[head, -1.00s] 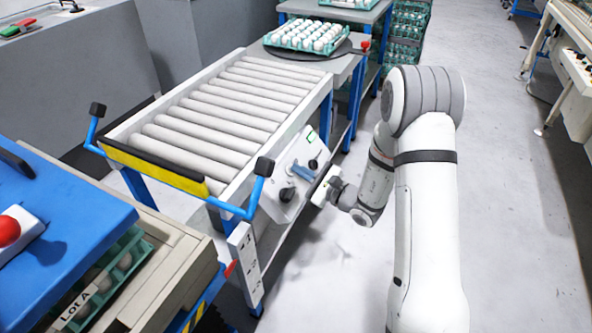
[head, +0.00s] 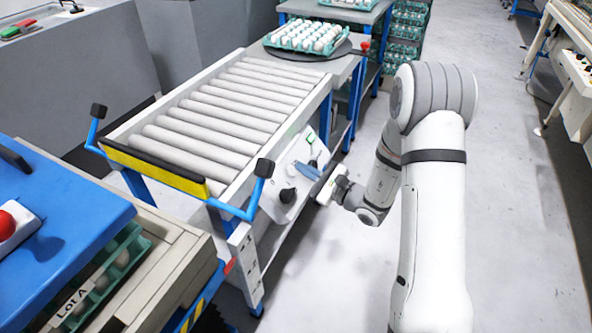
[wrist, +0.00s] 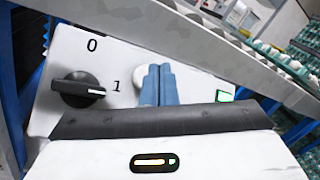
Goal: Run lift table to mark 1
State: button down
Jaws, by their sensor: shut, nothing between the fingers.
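What looks like the lift table is the beige platform (head: 181,265) at the lower left, with hazard stripes below it. A red pointer (head: 229,267) at its edge is beside a white mark plate (head: 242,249) on the roller table's leg; I cannot tell which mark it meets. The control panel (wrist: 130,55) hangs on the roller table's side. Its black knob (wrist: 78,90) points toward 1. My gripper (wrist: 159,68) has its blue fingers shut and empty in front of a white round button (wrist: 140,78), partly covering it; contact is unclear. My gripper also shows in the head view (head: 300,167).
The roller table (head: 222,105) has blue handles at its front corners. An egg tray (head: 305,37) stands beyond it. A blue cover (head: 70,195) and a tray marked Lot A (head: 105,285) are at lower left.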

jog(key=d+r+p, duration=0.1)
jog(key=s+d+r, duration=0.1)
jog(key=d+r, duration=0.1)
jog(key=shift+s+d+r+p, duration=0.15)
jog(key=shift+d+p, duration=0.1)
jog(key=shift+p, duration=0.1)
dwell(0.3)
dwell(0.5)
